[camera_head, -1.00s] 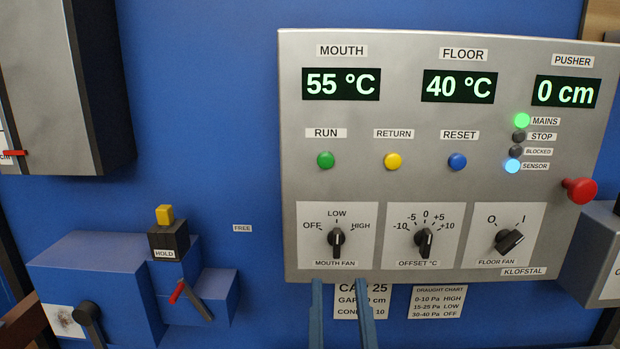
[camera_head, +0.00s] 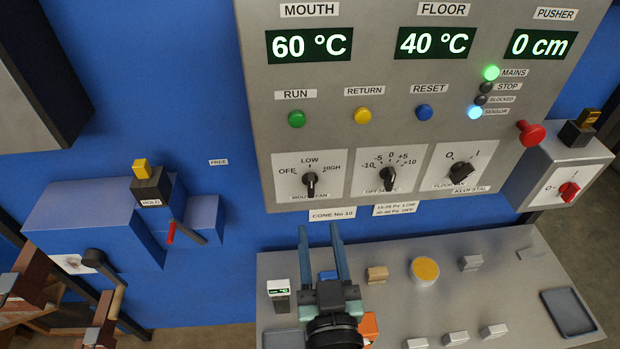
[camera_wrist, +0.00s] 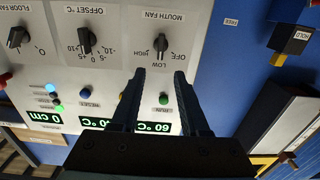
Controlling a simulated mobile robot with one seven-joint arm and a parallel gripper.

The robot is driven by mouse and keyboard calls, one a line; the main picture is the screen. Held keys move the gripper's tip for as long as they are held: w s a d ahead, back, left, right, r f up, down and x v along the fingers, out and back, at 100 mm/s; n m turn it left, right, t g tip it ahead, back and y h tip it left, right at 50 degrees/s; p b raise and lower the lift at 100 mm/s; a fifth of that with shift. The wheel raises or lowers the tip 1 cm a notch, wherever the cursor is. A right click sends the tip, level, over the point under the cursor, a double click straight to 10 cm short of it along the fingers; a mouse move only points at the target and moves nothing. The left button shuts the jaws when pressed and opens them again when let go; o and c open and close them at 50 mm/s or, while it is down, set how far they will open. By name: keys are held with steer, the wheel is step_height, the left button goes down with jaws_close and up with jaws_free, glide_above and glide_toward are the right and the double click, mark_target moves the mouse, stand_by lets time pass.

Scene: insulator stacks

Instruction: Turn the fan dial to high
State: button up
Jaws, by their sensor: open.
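The mouth fan dial (camera_head: 310,184) is a black knob at the lower left of the grey control panel (camera_head: 255,130), marked OFF, LOW and HIGH. Its handle stands about upright, in line with LOW. It also shows upside down in the wrist view (camera_wrist: 160,43). The floor fan dial (camera_head: 461,172), marked O and I, is at the panel's lower right with its handle slanted. My gripper (camera_head: 319,231) is open and empty, its two blue fingers below the mouth fan dial in the head view. In the wrist view the fingertips (camera_wrist: 160,72) lie either side of the dial's line, apart from it.
The offset dial (camera_head: 388,178) sits between the fan dials. Green, yellow and blue buttons are above, and a red knob (camera_head: 530,132) juts out at right. A grey desk (camera_head: 400,305) with several small items lies below. A blue box with levers (camera_head: 90,220) is at left.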

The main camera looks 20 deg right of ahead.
mark_target(312, 185)
steer(key=p+x, duration=0.2)
steer(key=x, duration=0.8)
steer(key=shift+w+p, duration=0.25)
steer(key=shift+p, duration=0.05)
steer(key=shift+s, duration=0.1)
jaws_close()
